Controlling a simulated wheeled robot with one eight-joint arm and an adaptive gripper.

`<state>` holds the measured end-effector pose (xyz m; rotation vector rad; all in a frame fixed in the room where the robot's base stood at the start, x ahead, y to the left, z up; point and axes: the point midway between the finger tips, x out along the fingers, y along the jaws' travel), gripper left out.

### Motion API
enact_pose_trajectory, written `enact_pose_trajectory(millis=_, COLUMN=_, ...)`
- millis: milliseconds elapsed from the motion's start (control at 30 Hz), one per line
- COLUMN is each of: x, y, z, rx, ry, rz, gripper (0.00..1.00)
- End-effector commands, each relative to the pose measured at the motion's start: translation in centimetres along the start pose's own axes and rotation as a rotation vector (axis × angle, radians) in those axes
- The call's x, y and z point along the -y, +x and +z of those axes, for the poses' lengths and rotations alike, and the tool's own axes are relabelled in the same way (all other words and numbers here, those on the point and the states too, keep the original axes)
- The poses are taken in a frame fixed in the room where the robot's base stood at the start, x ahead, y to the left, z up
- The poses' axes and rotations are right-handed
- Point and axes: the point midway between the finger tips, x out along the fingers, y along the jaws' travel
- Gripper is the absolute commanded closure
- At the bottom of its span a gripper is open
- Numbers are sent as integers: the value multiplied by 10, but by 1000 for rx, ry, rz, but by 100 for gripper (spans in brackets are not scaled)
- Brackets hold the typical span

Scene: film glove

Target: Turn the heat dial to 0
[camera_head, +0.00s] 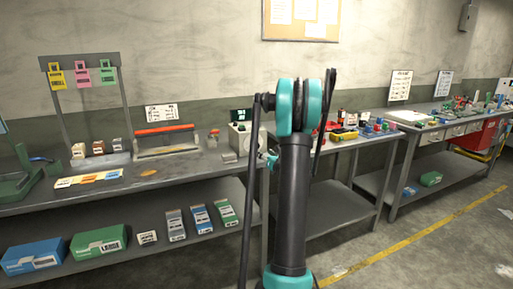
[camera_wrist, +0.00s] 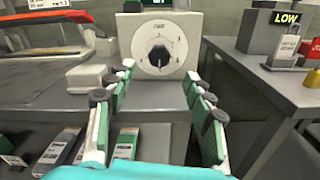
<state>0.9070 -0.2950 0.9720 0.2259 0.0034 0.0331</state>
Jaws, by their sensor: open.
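The heat dial is a dark round knob (camera_wrist: 159,56) on the white front of a box-shaped unit (camera_wrist: 190,35), in the upper middle of the wrist view. Marks ring the knob, but they are too small to read, so its setting is unclear. In the head view the unit (camera_head: 239,137) stands on the bench, partly hidden by my arm. My gripper (camera_wrist: 163,82) is open and empty in the wrist view. Its two fingers point toward the unit, spread below and to either side of the knob, apparently not touching it.
A sealer-like device with a red bar (camera_head: 165,130) stands left of the unit. A white block (camera_wrist: 88,77) sits just left of the fingers.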

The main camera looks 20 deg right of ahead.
Motion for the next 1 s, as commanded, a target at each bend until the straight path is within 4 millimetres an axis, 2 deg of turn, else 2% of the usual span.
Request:
enact_pose_trajectory(millis=33, x=-1, y=11, z=-1, rx=-1, ry=0, rz=3, gripper=47)
enact_pose_trajectory(millis=300, x=-1, y=62, z=0, rx=-1, ry=-1, rz=2, gripper=47)
enact_pose_trajectory(millis=500, x=-1, y=87, z=0, rx=-1, ry=-1, rz=2, gripper=47)
enact_pose_trajectory(millis=667, x=0, y=96, z=0, rx=-1, ry=-1, rz=1, gripper=47)
enact_pose_trajectory(millis=933, x=0, y=97, z=0, rx=-1, ry=-1, rz=1, gripper=47)
enact_pose_trajectory(millis=1000, x=0, y=97, z=0, rx=-1, ry=-1, rz=1, gripper=55)
